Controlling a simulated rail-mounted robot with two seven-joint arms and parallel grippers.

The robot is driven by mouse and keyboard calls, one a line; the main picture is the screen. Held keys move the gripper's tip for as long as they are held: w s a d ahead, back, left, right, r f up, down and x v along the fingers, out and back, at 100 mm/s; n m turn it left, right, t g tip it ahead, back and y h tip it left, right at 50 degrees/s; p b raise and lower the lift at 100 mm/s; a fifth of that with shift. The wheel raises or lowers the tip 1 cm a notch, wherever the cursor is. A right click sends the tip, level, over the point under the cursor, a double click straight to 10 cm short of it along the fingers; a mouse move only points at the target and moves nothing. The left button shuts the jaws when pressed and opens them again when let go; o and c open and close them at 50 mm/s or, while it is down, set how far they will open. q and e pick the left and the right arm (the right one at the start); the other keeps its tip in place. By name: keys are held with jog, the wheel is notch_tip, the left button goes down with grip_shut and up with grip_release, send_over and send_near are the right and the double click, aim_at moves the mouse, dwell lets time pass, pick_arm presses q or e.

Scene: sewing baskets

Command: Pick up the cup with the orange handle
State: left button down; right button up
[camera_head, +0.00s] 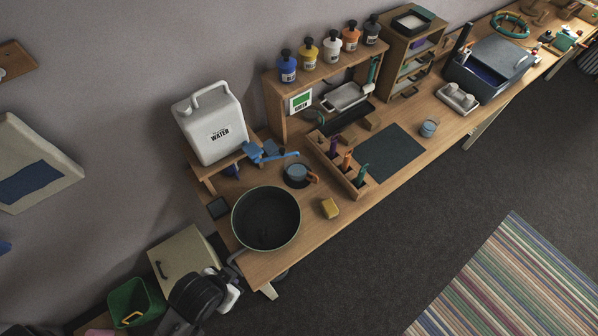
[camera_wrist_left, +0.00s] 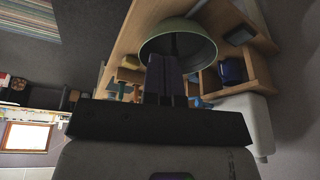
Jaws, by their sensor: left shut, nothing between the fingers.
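The cup with the orange handle (camera_head: 297,171) is small and blue-grey. It stands upright on a dark round mat on the bench, its handle towards the lower right. In the head view it is behind the large dark basin and left of the tool rack. I cannot make it out in the left wrist view. My left gripper (camera_wrist_left: 166,76) is shut and empty in the left wrist view, its fingers in front of the basin (camera_wrist_left: 190,42). It is well apart from the cup. I cannot make out its fingers in the head view. My right gripper is not in view.
The basin (camera_head: 266,246) fills the bench's near-left end. A yellow sponge (camera_head: 330,208), a tool rack (camera_head: 341,170) and a blue tap (camera_head: 270,155) surround the cup area. A white water canister (camera_head: 209,124) stands behind. A second small cup (camera_head: 429,128) stands beyond the dark mat (camera_head: 390,153).

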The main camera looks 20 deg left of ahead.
pick_arm(q)
jog(key=c, duration=1.8)
grip_release()
jog(key=shift+c, duration=0.2)
jog(key=o, duration=1.6)
